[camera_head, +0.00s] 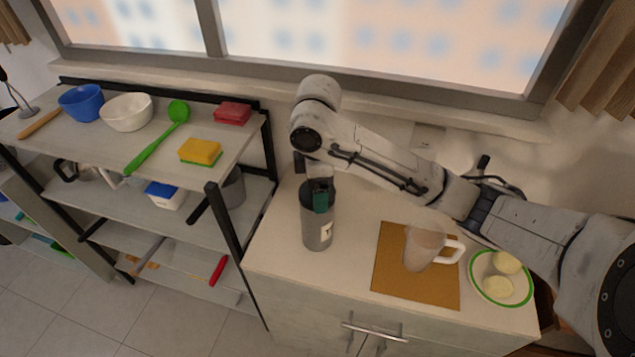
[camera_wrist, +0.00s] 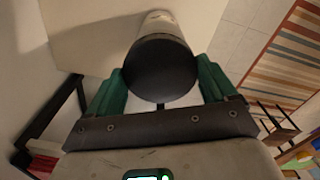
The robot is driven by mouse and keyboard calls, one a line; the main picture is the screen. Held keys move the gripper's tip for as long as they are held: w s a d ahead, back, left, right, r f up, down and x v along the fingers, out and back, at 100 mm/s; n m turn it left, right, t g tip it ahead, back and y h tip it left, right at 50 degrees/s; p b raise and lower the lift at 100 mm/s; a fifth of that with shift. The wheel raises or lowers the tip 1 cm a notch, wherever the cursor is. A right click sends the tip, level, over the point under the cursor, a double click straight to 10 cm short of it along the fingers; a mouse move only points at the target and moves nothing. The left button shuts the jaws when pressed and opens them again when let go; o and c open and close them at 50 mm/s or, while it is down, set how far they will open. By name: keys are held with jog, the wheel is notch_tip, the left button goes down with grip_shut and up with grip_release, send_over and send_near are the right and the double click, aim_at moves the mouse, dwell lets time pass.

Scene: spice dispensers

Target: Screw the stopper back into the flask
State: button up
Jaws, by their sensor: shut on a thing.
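The flask (camera_head: 317,230) is a grey cylinder with a white label, upright on the cabinet top left of the brown board. My gripper (camera_head: 320,200) points down at the flask's top. In the wrist view, the dark round stopper (camera_wrist: 160,72) sits between the green fingers of my gripper (camera_wrist: 160,88), which is shut on it. The light grey flask body (camera_wrist: 158,20) shows just beyond the stopper, in line with it. The flask's mouth is hidden behind the stopper and fingers, so I cannot tell how deep the stopper sits.
A green-rimmed plate (camera_head: 478,275) stands further right. A shelf rack (camera_head: 228,215) borders the cabinet on the left. The window wall (camera_head: 400,90) is behind my arm.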

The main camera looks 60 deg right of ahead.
jog(key=m, duration=0.7)
jog(key=shift+m, duration=0.4)
jog(key=shift+m, duration=0.5)
jog(key=m, duration=0.3)
jog(key=shift+m, duration=0.3)
jog(key=m, duration=0.4)
jog(key=shift+f+m, duration=0.1)
jog(key=shift+m, duration=0.2)
